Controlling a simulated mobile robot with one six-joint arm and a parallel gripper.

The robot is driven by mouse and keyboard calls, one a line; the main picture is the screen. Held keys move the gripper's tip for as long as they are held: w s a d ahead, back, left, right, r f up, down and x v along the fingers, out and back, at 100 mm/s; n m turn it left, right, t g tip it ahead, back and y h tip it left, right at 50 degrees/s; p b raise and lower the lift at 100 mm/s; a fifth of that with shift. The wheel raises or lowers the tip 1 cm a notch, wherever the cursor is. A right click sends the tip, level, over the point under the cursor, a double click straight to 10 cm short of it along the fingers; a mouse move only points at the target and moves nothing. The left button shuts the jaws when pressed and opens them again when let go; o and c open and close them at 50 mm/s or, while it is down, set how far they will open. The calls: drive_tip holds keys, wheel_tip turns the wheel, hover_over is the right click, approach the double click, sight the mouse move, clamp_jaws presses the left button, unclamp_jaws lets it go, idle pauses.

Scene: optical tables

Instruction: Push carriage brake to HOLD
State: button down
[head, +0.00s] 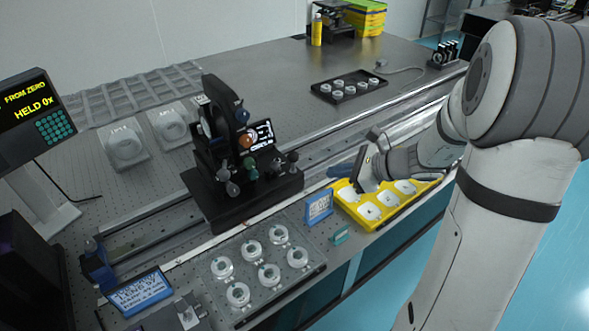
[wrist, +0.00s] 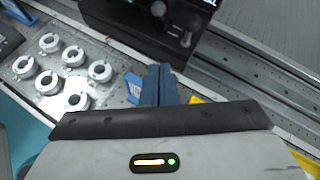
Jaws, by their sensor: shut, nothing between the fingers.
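The black carriage (head: 245,195) stands on the long rail, with an upright ring-shaped mount and a small lit screen (head: 262,135). Several knobs and levers sit on its front side, among them a grey one (head: 232,188), a green one (head: 249,163) and an orange one (head: 246,141). I cannot tell which is the brake, and no HOLD marking is readable. The carriage also shows at the top of the wrist view (wrist: 130,25), with grey knobs (wrist: 186,38). My gripper (head: 334,171) is shut and empty, with blue fingers together (wrist: 158,72), to the right of the carriage and apart from it.
A yellow tray (head: 345,199) lies below my gripper. A clear plate (head: 242,272) with several white rings is at the front. Small blue signs (head: 319,207) stand along the edge. A black tray (head: 320,93) is behind the rail. A display (head: 33,108) reads HELD 0x.

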sight(274, 169)
drive_tip(key=a+r+p+x, duration=0.1)
drive_tip(key=r+x, duration=0.1)
drive_tip(key=x, duration=1)
drive_tip(key=shift+w+a, duration=0.2)
drive_tip(key=shift+a, duration=0.35)
